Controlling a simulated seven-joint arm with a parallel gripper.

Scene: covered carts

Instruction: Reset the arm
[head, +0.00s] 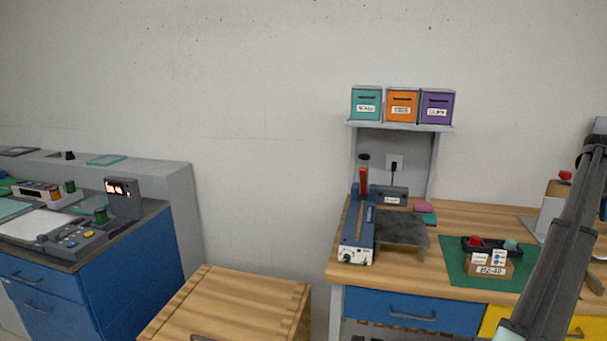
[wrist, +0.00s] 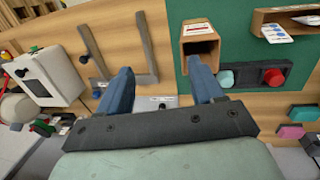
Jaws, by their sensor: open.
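My gripper (wrist: 161,72) shows in the wrist view with its two blue fingers spread apart and nothing between them. It is above the wooden workbench, with the green mat (wrist: 238,45) on the right of the picture. A wooden box with an open end (wrist: 200,42) lies just past the right finger; I cannot tell whether they touch. In the head view, my grey arm crosses the right side of the picture, and its gripper is not visible there.
The workbench (head: 470,215) carries a blue device (head: 358,232), the green mat (head: 456,265) and a small cardboard box (head: 490,267). Coloured bins (head: 402,106) stand on a shelf. A wooden-topped cart (head: 235,300) and a blue cabinet (head: 135,262) stand left. The wall between is bare.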

